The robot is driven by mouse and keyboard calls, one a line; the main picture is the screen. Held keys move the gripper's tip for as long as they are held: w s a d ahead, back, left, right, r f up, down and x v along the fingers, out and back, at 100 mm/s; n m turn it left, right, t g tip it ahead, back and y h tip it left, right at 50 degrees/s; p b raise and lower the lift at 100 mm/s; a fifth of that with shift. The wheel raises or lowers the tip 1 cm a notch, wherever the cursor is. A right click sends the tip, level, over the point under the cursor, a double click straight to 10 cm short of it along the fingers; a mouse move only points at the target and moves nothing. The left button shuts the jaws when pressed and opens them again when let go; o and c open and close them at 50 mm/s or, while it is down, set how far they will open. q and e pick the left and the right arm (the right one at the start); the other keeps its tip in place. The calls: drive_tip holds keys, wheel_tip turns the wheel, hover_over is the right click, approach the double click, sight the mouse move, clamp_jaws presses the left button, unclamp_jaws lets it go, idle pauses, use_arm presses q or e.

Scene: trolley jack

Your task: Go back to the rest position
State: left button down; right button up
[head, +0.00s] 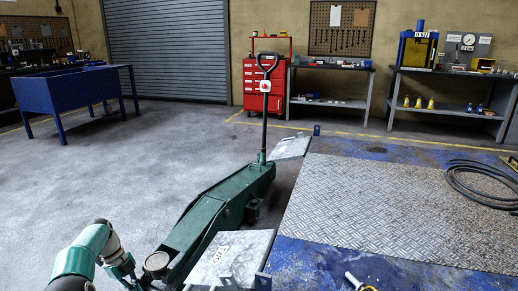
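The green trolley jack (205,215) stands on the grey floor left of the blue platform. Its long black handle (264,115) stands upright and has a grip loop at the top. The jack's round saddle (157,262) is at its near end. My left arm (75,264) comes in at the lower left and bends down beside the saddle. Its gripper is cut off by the bottom edge.
The blue platform (345,262) with tread plate fills the right side. Metal flaps (228,258) stick out toward the jack. A black hose (478,187) lies on it. A red tool cabinet (263,83) and benches line the back wall. The left floor is open.

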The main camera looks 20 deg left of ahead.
use_arm(q)
drive_tip(key=w+d+f+m+g+h, duration=0.15)
drive_tip(key=d+f, duration=0.25)
drive_tip(key=d, duration=1)
drive_tip(key=s+d+f+m+g, duration=0.1)
drive_tip(key=d+f+g, duration=0.15)
drive_tip(key=d, duration=1.25)
drive_tip(key=s+d+f+n+t, duration=0.1)
drive_tip(key=s+d+f+n, duration=0.3)
drive_tip(key=s+d+n, duration=0.5)
drive_tip(key=s+d+f+n+t, duration=0.1)
drive_tip(key=s+d+f+n, duration=0.2)
drive_tip(key=s+d+n, duration=0.65)
wheel_tip(320, 180, up, 24)
drive_tip(key=w+a+n+t+y+p, duration=0.1)
drive_tip(key=n+p, duration=0.3)
drive_tip(key=p, duration=2)
drive_tip(key=shift+w+a+f+t, duration=0.15)
drive_tip(key=shift+w+a+t, duration=0.1)
drive_tip(key=shift+a+t, duration=0.45)
